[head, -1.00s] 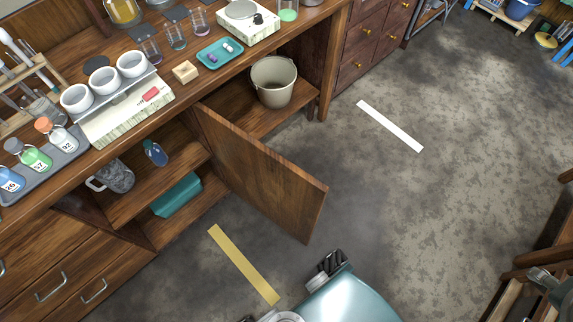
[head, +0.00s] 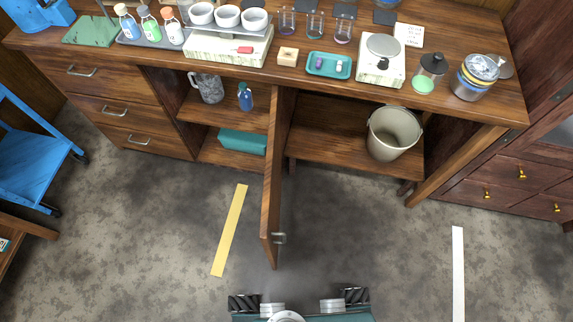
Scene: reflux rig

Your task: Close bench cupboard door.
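The bench cupboard door (head: 275,180) is a brown wooden panel standing wide open, seen nearly edge-on, sticking out from the bench toward me. Its metal handle (head: 279,238) is near the outer end, on the right face. Left of the door the cupboard shows a shelf (head: 235,112) with a grey mug (head: 208,87) and a blue bottle (head: 245,97), and a teal box (head: 242,141) below. My own body shows at the bottom edge, in front of the door's outer end. My gripper is not in view.
A beige bucket (head: 393,132) stands in the open bay right of the door. A yellow strip (head: 230,230) and a white strip (head: 458,275) lie on the grey floor. Floor either side of the door is clear.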

